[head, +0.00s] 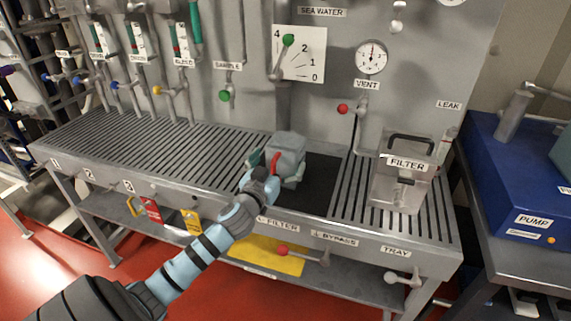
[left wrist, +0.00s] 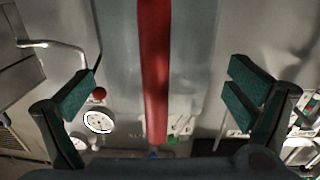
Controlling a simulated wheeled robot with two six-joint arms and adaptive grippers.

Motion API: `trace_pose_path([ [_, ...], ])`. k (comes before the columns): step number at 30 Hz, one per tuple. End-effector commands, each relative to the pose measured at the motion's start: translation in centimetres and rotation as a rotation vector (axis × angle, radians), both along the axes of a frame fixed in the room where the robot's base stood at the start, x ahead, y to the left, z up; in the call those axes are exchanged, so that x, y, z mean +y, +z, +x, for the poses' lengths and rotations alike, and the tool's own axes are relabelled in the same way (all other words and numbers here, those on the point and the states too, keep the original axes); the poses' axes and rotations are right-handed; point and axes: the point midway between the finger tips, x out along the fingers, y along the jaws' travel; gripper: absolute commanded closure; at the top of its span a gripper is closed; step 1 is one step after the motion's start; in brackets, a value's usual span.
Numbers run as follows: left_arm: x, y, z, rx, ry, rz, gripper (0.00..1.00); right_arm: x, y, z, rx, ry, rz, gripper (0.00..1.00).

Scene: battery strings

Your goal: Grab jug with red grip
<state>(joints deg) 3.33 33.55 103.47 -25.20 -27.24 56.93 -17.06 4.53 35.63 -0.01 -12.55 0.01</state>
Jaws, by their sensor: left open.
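The jug (head: 288,152) is a grey box-like vessel with a red grip (head: 275,162) on its near left side. It stands upright on the dark part of the bench, in the middle of the head view. My left gripper (head: 264,167) is at the grip, with its fingers open. In the left wrist view the red grip (left wrist: 155,70) runs upright between the two green finger pads, with clear space on both sides. The grey jug wall (left wrist: 190,60) fills the space behind it. The far finger is mostly hidden in the head view. My right gripper is not in view.
The filter box (head: 402,180) stands on the slatted bench at the right. Slats at the left (head: 150,150) are clear. A dial plate (head: 299,54), a gauge (head: 371,56) and the red-knobbed vent valve (head: 343,109) are on the wall behind.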

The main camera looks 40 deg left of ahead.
Motion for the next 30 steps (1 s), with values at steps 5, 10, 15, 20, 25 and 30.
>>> trace_pose_path([
  [5, 0.5, 0.1, 2.7, 0.000, -0.001, -0.001, 0.02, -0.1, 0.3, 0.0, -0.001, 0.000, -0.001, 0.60],
  [10, 0.5, 0.0, 2.9, 0.001, -0.003, 0.001, 0.02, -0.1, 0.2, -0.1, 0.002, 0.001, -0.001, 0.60],
  [15, 0.5, 0.0, 2.9, 0.001, -0.003, 0.001, 0.24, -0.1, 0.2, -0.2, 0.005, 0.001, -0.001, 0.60],
  [20, 0.5, 0.0, 2.8, 0.001, -0.003, 0.001, 0.50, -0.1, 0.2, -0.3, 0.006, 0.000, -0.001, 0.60],
  [25, 0.4, 0.1, 2.8, 0.000, -0.003, 0.001, 0.55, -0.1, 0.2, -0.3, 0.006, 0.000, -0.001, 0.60],
  [30, 0.5, 0.5, 2.8, -0.001, -0.003, 0.001, 0.55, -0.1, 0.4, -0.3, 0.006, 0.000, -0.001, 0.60],
])
